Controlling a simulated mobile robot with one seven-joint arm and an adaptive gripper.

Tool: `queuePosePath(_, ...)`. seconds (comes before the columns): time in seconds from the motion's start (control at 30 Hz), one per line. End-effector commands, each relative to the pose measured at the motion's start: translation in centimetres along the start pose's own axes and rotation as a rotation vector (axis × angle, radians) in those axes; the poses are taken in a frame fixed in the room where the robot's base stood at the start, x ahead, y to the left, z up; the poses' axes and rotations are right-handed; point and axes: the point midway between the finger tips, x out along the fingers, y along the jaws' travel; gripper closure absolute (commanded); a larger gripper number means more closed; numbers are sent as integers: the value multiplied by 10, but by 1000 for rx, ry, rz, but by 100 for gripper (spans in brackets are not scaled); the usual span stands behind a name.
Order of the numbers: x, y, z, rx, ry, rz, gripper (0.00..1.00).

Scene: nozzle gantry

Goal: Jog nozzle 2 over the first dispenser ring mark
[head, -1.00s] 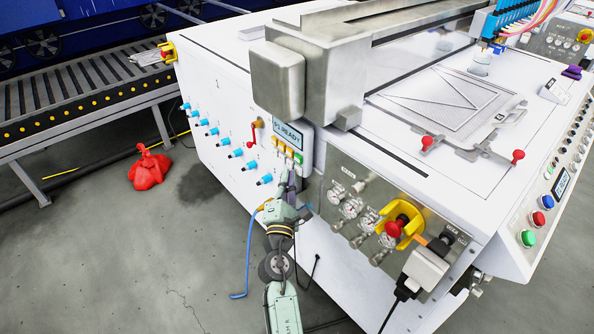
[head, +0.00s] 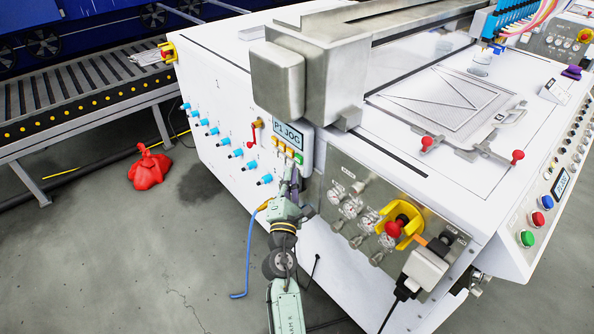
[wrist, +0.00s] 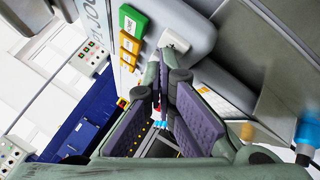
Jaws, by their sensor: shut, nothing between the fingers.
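The nozzle bank (head: 493,22), a row of blue parts with coloured tubes, hangs over the white machine's bed at the top right. Which one is nozzle 2 and the ring marks are too small to tell. The small control panel (head: 304,143) on the machine's side has a display (head: 287,133) reading "P1 JOG". Below the display are several yellow buttons (head: 281,147) and a green button (head: 298,158). My gripper (head: 290,170) is shut and empty, just below the panel's button row. In the wrist view the green button (wrist: 131,19) and yellow buttons (wrist: 130,44) lie beyond the fingertips; contact cannot be told.
Blue fittings (head: 236,153) line the machine's side left of the panel, with a red-handled valve (head: 255,131) among them. A gauge plate (head: 352,207) with a yellow-and-red switch (head: 398,226) lies right of my arm. A roller conveyor (head: 80,95) stands at left.

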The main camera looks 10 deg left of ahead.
Motion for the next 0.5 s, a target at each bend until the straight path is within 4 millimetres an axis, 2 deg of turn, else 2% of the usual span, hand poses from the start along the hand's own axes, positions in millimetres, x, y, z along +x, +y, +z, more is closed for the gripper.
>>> queuePosePath(0.5, -7, 4, -4, 0, -2, -1, 100)
